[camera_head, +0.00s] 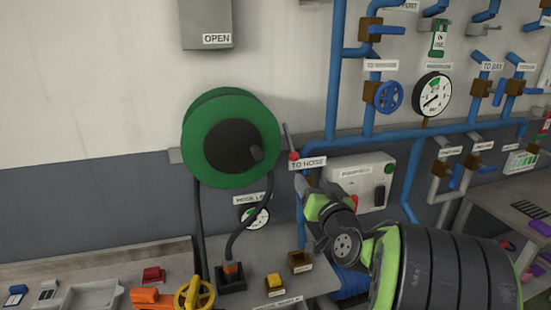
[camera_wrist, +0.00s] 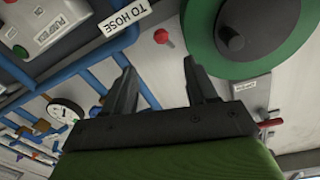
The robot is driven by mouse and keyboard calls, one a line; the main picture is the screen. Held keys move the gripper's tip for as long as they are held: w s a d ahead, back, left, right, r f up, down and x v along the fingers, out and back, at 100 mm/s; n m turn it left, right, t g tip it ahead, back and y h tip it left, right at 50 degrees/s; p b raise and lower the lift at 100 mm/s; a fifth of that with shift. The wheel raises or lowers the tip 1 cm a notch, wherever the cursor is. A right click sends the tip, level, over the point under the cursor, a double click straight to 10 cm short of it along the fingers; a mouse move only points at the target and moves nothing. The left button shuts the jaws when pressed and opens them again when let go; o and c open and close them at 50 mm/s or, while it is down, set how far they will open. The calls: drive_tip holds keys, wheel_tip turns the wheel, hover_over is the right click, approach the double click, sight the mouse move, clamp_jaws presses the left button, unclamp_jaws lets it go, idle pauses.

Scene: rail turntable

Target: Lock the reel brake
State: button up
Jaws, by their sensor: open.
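The green hose reel (camera_head: 205,145) with its dark hub hangs on the wall at the left of the head view. It also shows at the upper right of the wrist view (camera_wrist: 203,30). Just right of it is a small lever with a red knob (camera_head: 293,156), probably the reel brake. A red knob (camera_wrist: 162,36) also shows beside the reel in the wrist view. My gripper (camera_wrist: 155,62) is open and empty, and the red knob appears beyond the gap between its fingertips. In the head view my arm hides most of the gripper.
A "TO HOSE" label (camera_head: 308,163) and blue pipes (camera_head: 332,90) lie close right of the lever. A pump box (camera_head: 372,172) is farther right. A dark hose (camera_head: 197,220) hangs from the reel to the bench (camera_head: 130,255), which holds several small items.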

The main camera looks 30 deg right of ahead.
sight(296, 158)
drive_tip(key=p+x, duration=0.5)
drive_tip(key=x, duration=0.9)
drive_tip(key=shift+w+r+p, duration=0.15)
drive_tip(key=shift+w+p, duration=0.1)
drive_tip(key=shift+p, duration=0.1)
drive_tip(key=shift+w+d, duration=0.1)
drive_tip(key=shift+w, duration=0.25)
drive_tip(key=shift+s, duration=0.1)
drive_tip(key=shift+c, duration=0.3)
clamp_jaws()
